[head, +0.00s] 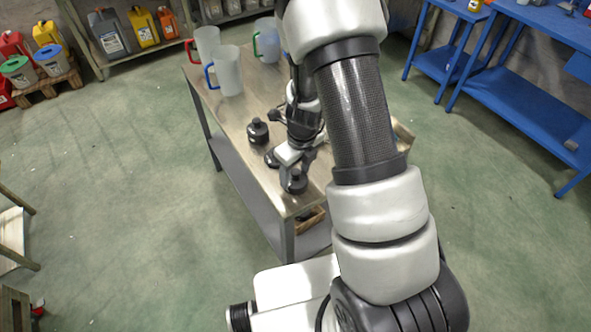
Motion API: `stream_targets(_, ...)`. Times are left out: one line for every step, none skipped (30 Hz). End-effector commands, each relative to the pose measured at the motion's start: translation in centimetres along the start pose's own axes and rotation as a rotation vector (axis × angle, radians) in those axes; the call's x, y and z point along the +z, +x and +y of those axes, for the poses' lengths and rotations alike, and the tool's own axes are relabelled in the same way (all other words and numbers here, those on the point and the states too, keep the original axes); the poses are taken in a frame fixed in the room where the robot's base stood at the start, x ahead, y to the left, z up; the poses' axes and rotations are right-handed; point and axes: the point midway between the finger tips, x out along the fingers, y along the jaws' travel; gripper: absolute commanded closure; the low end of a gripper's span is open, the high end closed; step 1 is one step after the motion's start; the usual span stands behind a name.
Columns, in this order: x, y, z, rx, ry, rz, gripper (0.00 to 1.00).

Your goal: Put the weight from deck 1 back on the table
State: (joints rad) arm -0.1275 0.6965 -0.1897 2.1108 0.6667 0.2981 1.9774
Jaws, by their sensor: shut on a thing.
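My gripper (295,166) points down over the near end of the metal-topped table (235,112). It is shut on a black weight (297,183), which is near the table's front edge. I cannot tell whether this weight touches the tabletop. A second black weight (258,132) with a knob on top stands on the table, left of and behind my gripper. A low dark round piece (271,158) lies just left of my gripper, partly hidden by it. No deck marking is legible, and my arm hides the table's right part.
Clear jugs with a red handle (207,44), a blue handle (229,72) and a green handle (268,42) stand at the table's far end. A wooden box (311,219) sits below the tabletop. Blue benches (530,95) stand right; the green floor at left is mostly open.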

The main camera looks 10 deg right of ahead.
Motion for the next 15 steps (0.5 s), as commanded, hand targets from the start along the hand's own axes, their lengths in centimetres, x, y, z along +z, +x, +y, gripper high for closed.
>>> stream_targets(0.11,-0.11,-0.06,-0.001,0.000,-0.002,1.00)
stream_targets(0.10,-0.06,-0.05,-0.001,0.000,-0.002,1.00)
stream_targets(0.08,0.05,-0.05,-0.001,0.000,-0.002,1.00)
stream_targets(0.07,0.15,-0.05,-0.001,0.000,-0.002,1.00)
stream_targets(0.06,0.24,-0.05,-0.001,0.000,-0.002,1.00)
stream_targets(-0.04,0.25,0.01,0.000,0.000,0.000,0.41)
stream_targets(-0.04,0.23,0.01,0.000,0.000,0.000,0.35)
stream_targets(-0.04,0.23,0.01,0.000,0.000,0.000,0.30)
stream_targets(-0.04,0.23,0.02,0.000,0.000,0.000,0.27)
stream_targets(-0.04,0.23,0.01,0.000,0.000,0.000,0.27)
stream_targets(-0.04,0.23,0.01,0.000,0.000,0.000,0.27)
stream_targets(-0.04,0.23,0.02,0.000,0.000,0.000,0.27)
stream_targets(-0.04,0.23,0.02,0.000,0.000,0.000,0.27)
stream_targets(-0.05,0.23,0.01,0.000,0.000,0.000,0.27)
stream_targets(-0.05,0.23,0.01,0.000,0.000,0.001,0.27)
